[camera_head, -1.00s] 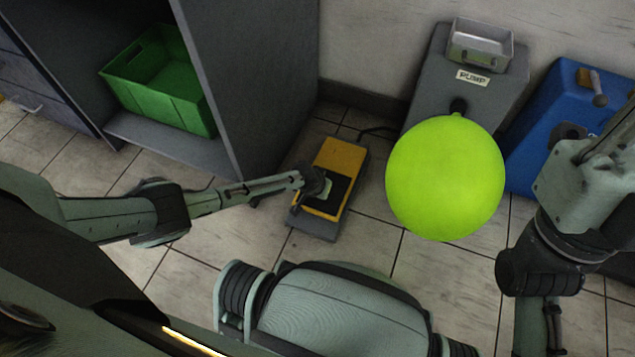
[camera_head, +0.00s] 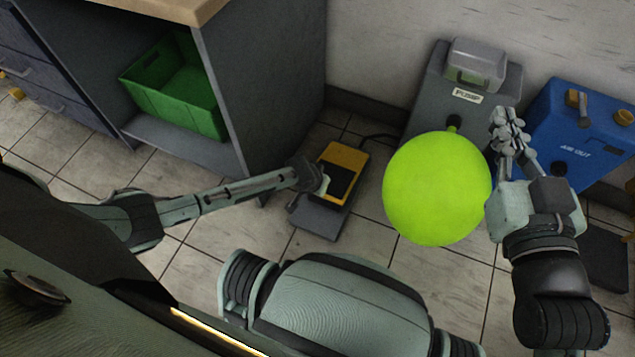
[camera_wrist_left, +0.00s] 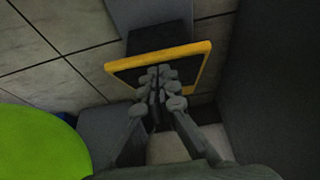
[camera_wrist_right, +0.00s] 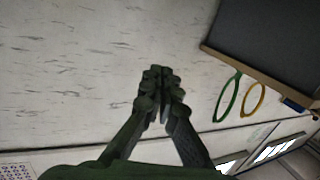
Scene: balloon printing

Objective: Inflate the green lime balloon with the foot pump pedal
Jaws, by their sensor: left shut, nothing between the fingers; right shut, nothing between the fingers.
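The lime green balloon (camera_head: 437,190) is large and round, with its neck at the black nozzle of the grey pump box (camera_head: 425,95) labelled PUMP. It also shows at the left edge of the left wrist view (camera_wrist_left: 38,150). The foot pump pedal (camera_head: 350,158) has a yellow frame and lies on the floor, left of the balloon. My left gripper (camera_wrist_left: 160,88) is shut and empty, over the pedal's black pad; I cannot tell if it touches. My right gripper (camera_head: 505,125) is shut and empty, just right of the balloon, in front of the blue box.
A blue box (camera_head: 575,115) marked AIR OUT, with yellow-brown fittings on top, stands at the right. A green crate (camera_head: 172,90) is on a grey cabinet shelf at the left. Tiled floor in front is partly clear.

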